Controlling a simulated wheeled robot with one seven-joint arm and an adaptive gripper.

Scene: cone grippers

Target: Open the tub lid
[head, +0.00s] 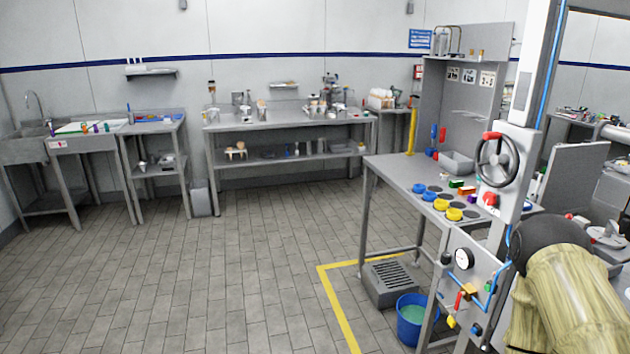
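I cannot make out a lidded tub for certain. A grey open-topped bin (457,162) stands at the back of the steel workbench on the right, and no lid shows on it. A blue bucket (411,318) with greenish contents stands on the floor under that workbench, open at the top. My gripper is not in view, so its distance to these things does not show.
The right workbench (395,172) carries blue and yellow rings and coloured blocks. A panel with a black handwheel (497,160) stands at its right. Steel tables (290,124) and a sink (30,148) line the back wall. The tiled floor (220,265) at centre is clear.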

